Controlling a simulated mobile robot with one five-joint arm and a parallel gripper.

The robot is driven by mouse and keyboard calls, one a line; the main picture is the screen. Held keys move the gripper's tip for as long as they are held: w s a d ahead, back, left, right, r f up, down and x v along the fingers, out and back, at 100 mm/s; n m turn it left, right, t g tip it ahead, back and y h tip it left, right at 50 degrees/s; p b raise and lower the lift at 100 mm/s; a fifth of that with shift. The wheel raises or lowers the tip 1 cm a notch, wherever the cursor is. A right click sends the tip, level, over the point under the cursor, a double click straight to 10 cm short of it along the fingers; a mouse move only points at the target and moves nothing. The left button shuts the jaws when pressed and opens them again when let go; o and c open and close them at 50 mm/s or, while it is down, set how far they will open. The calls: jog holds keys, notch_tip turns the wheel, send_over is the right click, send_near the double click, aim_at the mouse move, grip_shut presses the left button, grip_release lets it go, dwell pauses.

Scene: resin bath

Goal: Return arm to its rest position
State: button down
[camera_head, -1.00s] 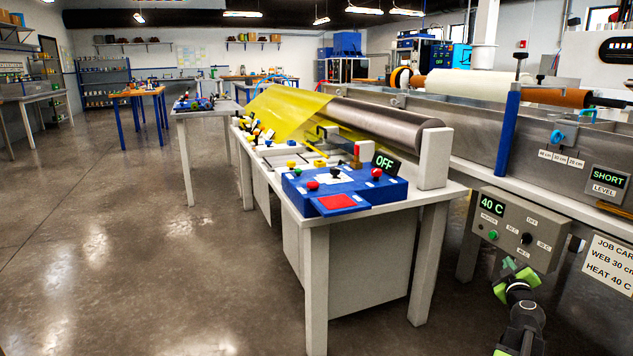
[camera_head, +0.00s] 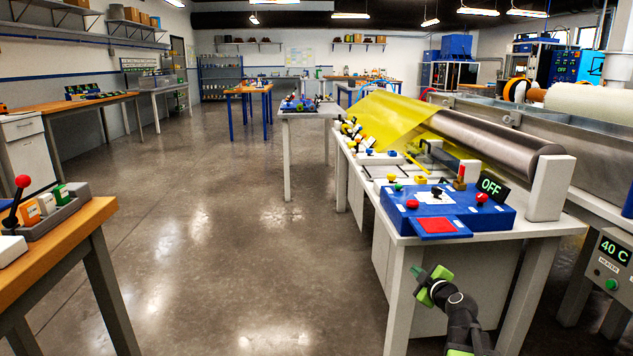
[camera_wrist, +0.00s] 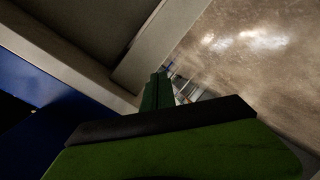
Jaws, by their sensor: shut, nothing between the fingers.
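My gripper (camera_head: 426,282) is at the lower middle right in the head view, green and black, in front of the white table (camera_head: 399,305) with the blue control box (camera_head: 462,220). It is shut and holds nothing. In the wrist view its green fingers (camera_wrist: 158,88) point up the picture, close together. The wrist view also shows a pale frame edge, a blue surface at left and the shiny floor at upper right. My arm reaches up from the bottom edge of the head view, bent at the wrist.
A wooden bench (camera_head: 62,245) with a red-knobbed lever (camera_head: 18,198) stands at the left. The white table carries a yellow sheet (camera_head: 385,115), a dark roller (camera_head: 490,142) and an OFF display (camera_head: 492,187). A 40 C heater box (camera_head: 613,258) is at the right. The floor (camera_head: 240,250) between is clear.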

jog(key=s+a+f+g+y+p, duration=0.1)
jog(key=s+a+f+g, duration=0.2)
jog(key=a, duration=0.6)
jog(key=s+a+f+g+y, duration=0.1)
jog(key=s+a+f+g, duration=0.15)
jog(key=a, duration=0.65)
jog(key=s+a+f+g+y+p, duration=0.1)
jog(key=s+a+f+g+y, duration=0.15)
jog(key=a, duration=0.65)
jog(key=s+d+f+m+g+h, duration=0.3)
jog(key=s+d+m+g, duration=0.1)
jog(key=s+m, duration=0.25)
jog(key=s+d+f+m+g+h, duration=0.25)
jog(key=s+f+m, duration=0.2)
jog(key=s, duration=0.25)
notch_tip(320, 180, up, 39)
jog(key=p, duration=3.8)
jog(key=shift+d+f, duration=0.15)
jog(key=shift+d, duration=0.15)
jog(key=shift+s+g, duration=0.1)
jog(key=shift+g, duration=0.15)
